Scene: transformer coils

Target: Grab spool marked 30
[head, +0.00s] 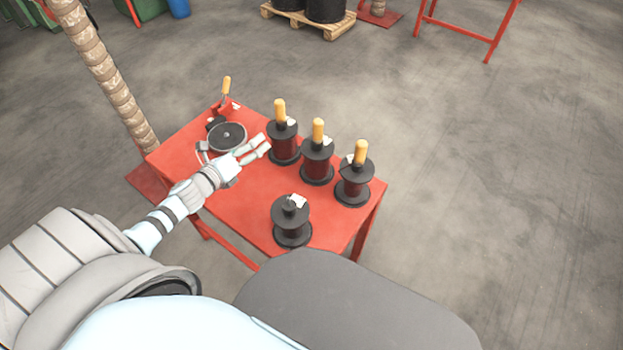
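Three dark spools with yellow-orange handles stand upright in a slanting row on the red table: the left one (285,149), the middle one (317,166) and the right one (353,189). A fourth dark spool (292,225), without a handle, stands nearer to me. Small pale tags show on some spools, but their numbers are too small to read, so I cannot tell which is marked 30. My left gripper (265,145) reaches over the table, its fingers apart, with the tips just left of the left spool. I see nothing between the fingers. My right gripper is out of view.
A winding device with a round dark plate (227,136) and a yellow-handled lever (226,87) sits at the table's left end, close to my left wrist. The red table (245,205) has bare room at its middle and front. A wrapped post (105,75) stands beyond it.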

